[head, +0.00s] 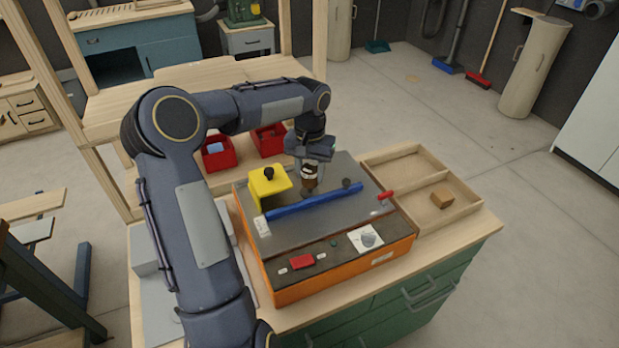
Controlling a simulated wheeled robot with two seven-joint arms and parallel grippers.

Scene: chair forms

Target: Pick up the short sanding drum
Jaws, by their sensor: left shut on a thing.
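My left gripper (310,168) points down over the grey top of an orange-based sanding machine (335,236). It is shut on a short brown drum (309,184), which I take to be the short sanding drum. The drum is upright behind the blue bar (315,202). I cannot tell whether its lower end touches the machine top. The fingers hide its upper part. My right gripper is not in view.
A yellow guard with a black knob (268,187) stands left of the drum. A small dark knob (346,183) is to its right. Red bins (218,157) stand behind the machine.

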